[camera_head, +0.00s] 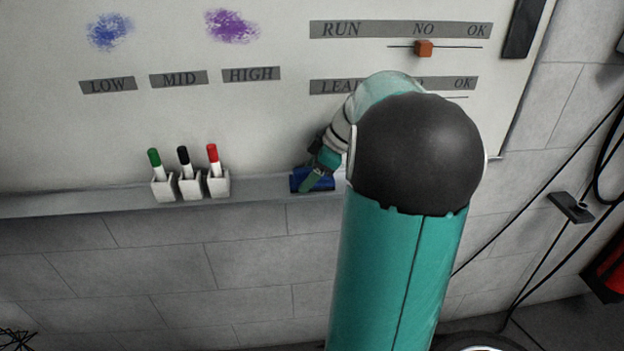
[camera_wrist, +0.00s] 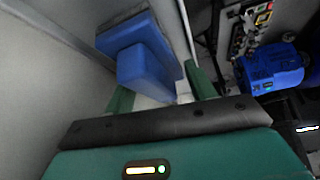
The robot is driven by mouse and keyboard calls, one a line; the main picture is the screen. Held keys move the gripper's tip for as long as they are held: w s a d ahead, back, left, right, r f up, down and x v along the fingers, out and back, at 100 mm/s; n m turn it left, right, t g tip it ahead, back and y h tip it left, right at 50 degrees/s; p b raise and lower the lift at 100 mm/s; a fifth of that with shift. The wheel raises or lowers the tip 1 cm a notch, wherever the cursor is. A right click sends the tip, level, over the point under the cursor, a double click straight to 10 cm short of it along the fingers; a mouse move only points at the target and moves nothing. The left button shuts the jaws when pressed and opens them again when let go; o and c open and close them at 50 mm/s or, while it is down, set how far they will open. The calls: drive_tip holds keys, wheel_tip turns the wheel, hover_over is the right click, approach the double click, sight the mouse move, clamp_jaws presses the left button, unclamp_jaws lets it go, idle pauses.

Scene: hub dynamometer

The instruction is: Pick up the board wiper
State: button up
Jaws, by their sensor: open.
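The board wiper (camera_head: 326,185) is a blue block lying on the ledge under the whiteboard, partly covered by my gripper in the head view. In the wrist view the wiper (camera_wrist: 145,72) shows a wide blue body with a narrower blue block facing me. My gripper (camera_head: 315,174) is at the wiper, in front of it in the head view. In the wrist view my gripper (camera_wrist: 160,88) is open, with one green finger on each side of the narrower block. I cannot tell whether either finger touches it.
The ledge (camera_head: 255,188) runs along the whiteboard (camera_head: 270,130). Three marker holders with a green marker (camera_head: 154,157), a black marker (camera_head: 184,157) and a red marker (camera_head: 213,155) stand to the left. Ledge between them and the wiper is clear. A blue motor-like unit (camera_wrist: 272,68) shows at right.

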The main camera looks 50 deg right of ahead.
drive_tip(key=shift+w+a+f, duration=0.1)
drive_tip(key=shift+w+f, duration=0.1)
drive_tip(key=shift+f, duration=0.05)
drive_tip(key=shift+s, duration=0.1)
drive_tip(key=c, duration=0.7)
drive_tip(key=shift+r, duration=0.1)
drive_tip(key=shift+c, duration=0.2)
drive_tip(key=shift+r, duration=0.35)
wheel_tip(320, 180, up, 2)
drive_tip(key=shift+r, duration=0.1)
drive_tip(key=s+a+r, duration=0.9)
drive_tip(key=a+r, duration=0.1)
drive_tip(key=shift+s, duration=0.25)
